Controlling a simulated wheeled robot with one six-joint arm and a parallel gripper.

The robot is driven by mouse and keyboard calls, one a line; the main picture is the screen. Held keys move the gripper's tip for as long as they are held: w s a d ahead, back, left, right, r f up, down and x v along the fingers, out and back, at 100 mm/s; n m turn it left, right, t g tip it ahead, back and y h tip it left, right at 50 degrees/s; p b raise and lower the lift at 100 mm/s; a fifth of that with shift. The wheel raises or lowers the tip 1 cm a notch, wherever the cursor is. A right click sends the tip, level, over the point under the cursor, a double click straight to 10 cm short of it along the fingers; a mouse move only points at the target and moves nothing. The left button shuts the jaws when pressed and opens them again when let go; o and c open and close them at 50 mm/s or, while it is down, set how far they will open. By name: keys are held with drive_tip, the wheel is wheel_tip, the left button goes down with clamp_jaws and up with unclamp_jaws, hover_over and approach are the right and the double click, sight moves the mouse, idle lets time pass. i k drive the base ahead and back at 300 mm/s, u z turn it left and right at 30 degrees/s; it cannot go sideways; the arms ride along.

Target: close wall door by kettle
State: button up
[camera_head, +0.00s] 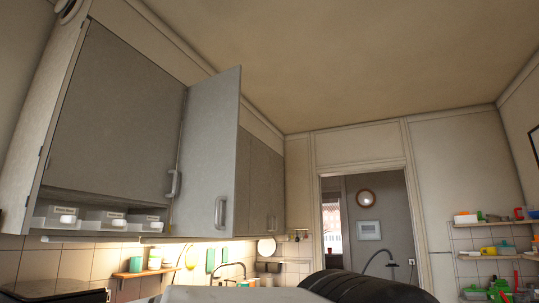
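A grey wall cupboard door (207,150) stands open in the head view, swung out from the row of wall cupboards. Its metal handle (221,212) is low on the panel, near its right edge. The door hides part of the cupboard behind it, and its inside is not visible. To its left, a large grey door (118,110) with its own handle (174,184) looks shut. To its right, narrower cupboard doors (261,185) look shut. I cannot make out a kettle. My gripper is not in view.
White drawers (108,218) sit under the left cupboard. A small wooden shelf (142,273) holds green cups. A doorway (366,225) opens at the back, and wall shelves (494,222) with colourful items are at right. The space below the ceiling looks clear.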

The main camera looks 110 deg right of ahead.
sight(204, 198)
drive_tip(key=z, duration=3.9)
drive_tip(key=k, duration=0.35)
drive_tip(key=u, duration=1.15)
